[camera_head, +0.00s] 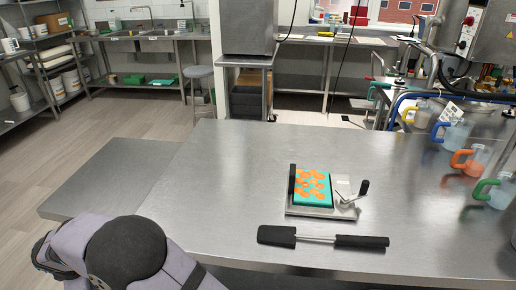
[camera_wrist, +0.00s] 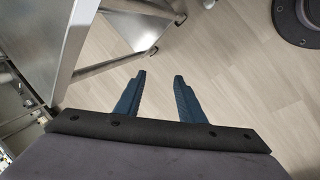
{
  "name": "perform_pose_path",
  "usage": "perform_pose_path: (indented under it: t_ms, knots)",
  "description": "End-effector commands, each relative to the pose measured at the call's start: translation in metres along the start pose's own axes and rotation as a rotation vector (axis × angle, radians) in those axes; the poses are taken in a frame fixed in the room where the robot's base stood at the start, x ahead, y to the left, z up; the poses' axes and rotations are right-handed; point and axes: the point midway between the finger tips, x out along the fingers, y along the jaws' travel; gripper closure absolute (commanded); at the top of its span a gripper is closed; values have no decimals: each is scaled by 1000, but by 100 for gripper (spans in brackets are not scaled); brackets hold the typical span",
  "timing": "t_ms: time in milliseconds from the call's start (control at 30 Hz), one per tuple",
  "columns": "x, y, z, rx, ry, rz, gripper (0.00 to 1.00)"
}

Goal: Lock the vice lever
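The vice (camera_head: 295,208) is a small metal plate fixture on the steel table, with a black pad at its left side. A teal and orange mold (camera_head: 313,187) lies in it. The vice lever (camera_head: 363,188) has a black handle that stands up at the vice's right side; I cannot tell whether it is locked. My gripper shows in the wrist view, with its two blue fingers (camera_wrist: 156,92) apart and nothing between them. It points at the wooden floor, away from the vice. It is not seen in the head view, where only part of my arm shows at the lower left.
A black spatula (camera_head: 315,239) lies in front of the vice. Several jugs with coloured handles, one with an orange handle (camera_head: 470,160), stand along the right. The steel table (camera_head: 230,170) is clear left of the vice. In the wrist view, a metal table frame (camera_wrist: 110,45) is at upper left.

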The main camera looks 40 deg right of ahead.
Motion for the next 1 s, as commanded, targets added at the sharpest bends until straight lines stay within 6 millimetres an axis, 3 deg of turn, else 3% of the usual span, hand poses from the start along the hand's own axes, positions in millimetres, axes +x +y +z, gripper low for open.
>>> perform_pose_path:
  t_ms: [33,233,400,600,667,767,967,1000]
  knots:
    - [-31,17,-25,-51,25,18,64]
    - [-86,49,-99,-224,96,77,64]
    - [-118,66,-133,-308,130,112,64]
    - [-148,93,-148,-352,145,142,64]
    - [-154,106,-145,-350,141,147,64]
    - [-160,140,-116,-303,114,148,64]
    - [-150,191,-26,-144,37,125,64]
    - [-148,200,-2,-103,18,117,64]
